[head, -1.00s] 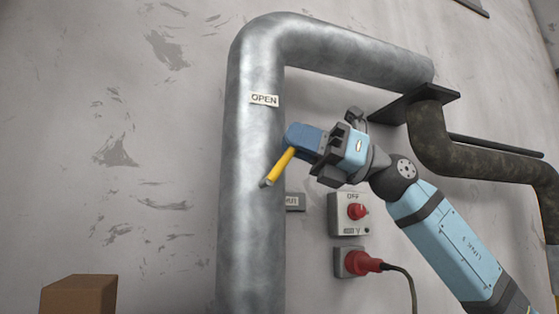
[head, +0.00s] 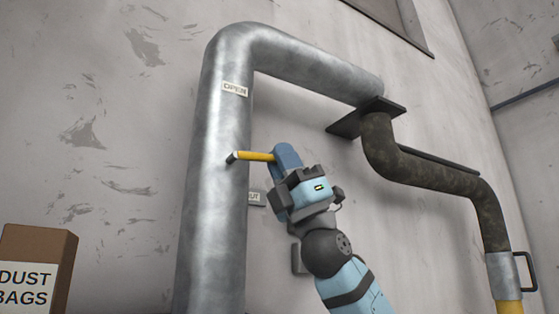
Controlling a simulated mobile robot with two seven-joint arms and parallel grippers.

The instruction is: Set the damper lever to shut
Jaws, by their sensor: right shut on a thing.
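The yellow damper lever (head: 257,156) sits on the vertical metal pipe (head: 212,210). Its dark pivot end is on the pipe and its bar points right, almost level in the head view. An OPEN label (head: 235,89) is on the pipe above the lever. A partly hidden label (head: 254,197), with only its last letters showing, is below and right of the lever. My right gripper (head: 284,158) is shut on the lever's outer end; its blue fingers hide the tip. My left gripper is out of view.
A cardboard box marked DUST BAGS (head: 36,268) stands at lower left. A dark pipe (head: 430,172) runs down at right from a black plate (head: 366,117). The wall left of the metal pipe is clear.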

